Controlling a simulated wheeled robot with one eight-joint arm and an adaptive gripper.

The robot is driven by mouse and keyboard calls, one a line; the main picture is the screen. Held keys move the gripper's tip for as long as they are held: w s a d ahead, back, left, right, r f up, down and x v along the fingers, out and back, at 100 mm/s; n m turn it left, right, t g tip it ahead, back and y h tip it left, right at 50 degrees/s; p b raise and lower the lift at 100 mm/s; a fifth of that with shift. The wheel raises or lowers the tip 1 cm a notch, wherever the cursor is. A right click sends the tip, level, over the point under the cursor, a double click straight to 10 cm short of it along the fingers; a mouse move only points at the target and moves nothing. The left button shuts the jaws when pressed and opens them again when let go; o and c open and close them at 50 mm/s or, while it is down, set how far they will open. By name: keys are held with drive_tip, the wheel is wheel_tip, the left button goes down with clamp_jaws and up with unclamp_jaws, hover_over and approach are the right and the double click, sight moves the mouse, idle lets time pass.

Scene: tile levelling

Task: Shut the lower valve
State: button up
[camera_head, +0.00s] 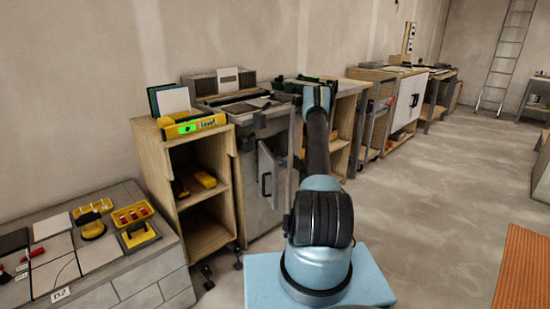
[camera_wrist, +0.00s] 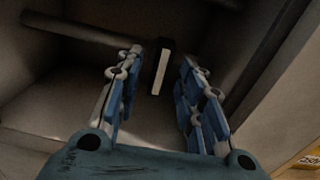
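In the wrist view my gripper (camera_wrist: 161,58) is open, its two blue-and-grey fingers spread apart inside a dim grey cabinet. A pale upright bar (camera_wrist: 161,74), which looks like a valve lever, shows between the fingers near their tips; it appears clear of both. Its mount is dark and hard to make out, and I cannot tell whether it is the lower valve. A dark pipe (camera_wrist: 75,30) runs from the upper left towards the left fingertip. In the head view the grey cabinet (camera_head: 260,216) has a door (camera_head: 268,176) standing open; my arm hides its inside and my gripper.
A wooden shelf unit (camera_head: 160,170) with a yellow level (camera_head: 192,126) on top stands left of the cabinet. A low tiled block (camera_head: 150,285) with yellow tools is at the lower left. Cabinet walls flank my gripper closely. The floor (camera_head: 440,190) at right is clear.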

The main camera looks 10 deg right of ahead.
drive_tip(key=v, duration=0.6)
drive_tip(key=shift+s, duration=0.1)
